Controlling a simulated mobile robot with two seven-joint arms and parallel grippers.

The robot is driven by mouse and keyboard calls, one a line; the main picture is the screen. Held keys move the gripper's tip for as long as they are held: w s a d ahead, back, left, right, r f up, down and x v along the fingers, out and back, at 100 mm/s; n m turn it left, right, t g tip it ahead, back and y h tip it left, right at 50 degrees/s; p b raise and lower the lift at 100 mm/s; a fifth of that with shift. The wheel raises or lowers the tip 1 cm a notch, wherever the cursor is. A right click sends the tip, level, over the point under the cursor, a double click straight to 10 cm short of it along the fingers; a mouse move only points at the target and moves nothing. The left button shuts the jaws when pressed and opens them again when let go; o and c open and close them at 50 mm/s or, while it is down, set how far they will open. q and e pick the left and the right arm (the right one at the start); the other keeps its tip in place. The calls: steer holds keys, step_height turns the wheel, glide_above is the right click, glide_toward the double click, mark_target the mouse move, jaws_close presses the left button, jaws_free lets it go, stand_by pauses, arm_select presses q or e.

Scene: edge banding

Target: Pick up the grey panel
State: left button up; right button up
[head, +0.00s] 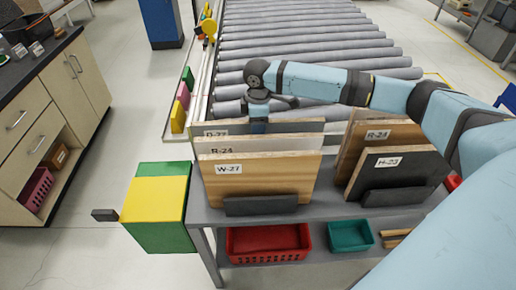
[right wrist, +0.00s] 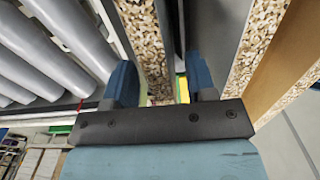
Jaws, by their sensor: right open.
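The grey panel (head: 300,126), its label partly hidden and seeming to read D-22, stands upright at the back of the left row on the grey table. In the right wrist view the open fingers (right wrist: 160,80) lie on either side of a panel's speckled chipboard edge (right wrist: 146,45). I cannot tell whether they touch it. My left gripper is not in view.
A dark panel H-23 (head: 397,172) and brown panels (head: 375,133) stand on the right of the table (head: 330,212). A roller conveyor (head: 300,45) lies behind. A red basket (head: 268,240) and teal bin (head: 350,236) sit below. Neighbouring panels stand close to my fingers.

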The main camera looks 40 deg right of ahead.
steer(key=shift+f, duration=0.9)
jaws_close()
stand_by(0.6)
steer(key=shift+w+r, duration=0.1)
steer(key=shift+r, duration=0.05)
